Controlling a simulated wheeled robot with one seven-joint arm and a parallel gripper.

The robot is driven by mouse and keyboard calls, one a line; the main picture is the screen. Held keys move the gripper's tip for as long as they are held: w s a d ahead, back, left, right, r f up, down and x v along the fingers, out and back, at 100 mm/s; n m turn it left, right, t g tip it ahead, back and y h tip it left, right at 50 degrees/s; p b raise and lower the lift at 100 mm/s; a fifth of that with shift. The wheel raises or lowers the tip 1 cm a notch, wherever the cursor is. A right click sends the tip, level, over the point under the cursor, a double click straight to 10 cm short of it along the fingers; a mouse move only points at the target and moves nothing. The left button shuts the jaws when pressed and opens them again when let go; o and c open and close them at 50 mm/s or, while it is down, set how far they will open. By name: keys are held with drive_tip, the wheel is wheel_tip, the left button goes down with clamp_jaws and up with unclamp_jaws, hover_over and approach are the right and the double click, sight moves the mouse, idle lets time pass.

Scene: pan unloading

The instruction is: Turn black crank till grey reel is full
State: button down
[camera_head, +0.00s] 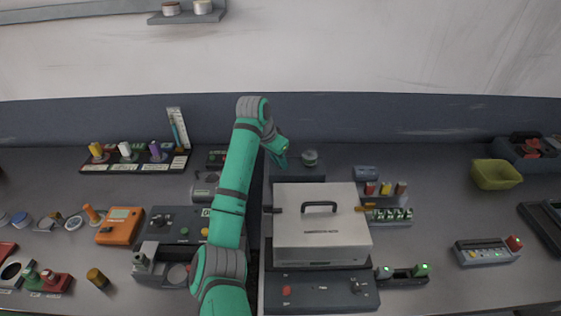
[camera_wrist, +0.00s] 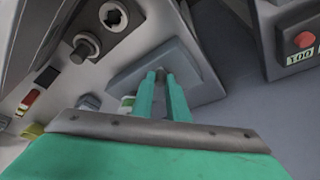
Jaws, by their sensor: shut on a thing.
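My gripper (camera_wrist: 167,76) is shut, with its two green fingers close together. A small grey part (camera_wrist: 187,74) shows at the fingertips, above a grey block (camera_wrist: 205,88); the fingers hide much of it, and I cannot tell whether it is the crank. In the head view my gripper (camera_head: 279,161) is low over the back of the bench, behind the pale metal case. A small round grey thing (camera_head: 310,157) stands just right of it; I cannot tell whether it is the reel. No crank or reel shows clearly, and no reel's fill can be read.
The pale case (camera_head: 320,232) with a black handle stands in front of my gripper. A black round knob (camera_wrist: 84,48) and a red button box (camera_wrist: 303,42) show in the wrist view. A yellow-green bin (camera_head: 496,174) stands at right. The bench between is partly clear.

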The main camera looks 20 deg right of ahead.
drive_tip(key=c, duration=1.7)
unclamp_jaws()
drive_tip(key=shift+r, duration=0.15)
drive_tip(key=v, duration=1)
drive_tip(key=shift+a+r, duration=0.2)
drive_tip(key=shift+r, duration=0.05)
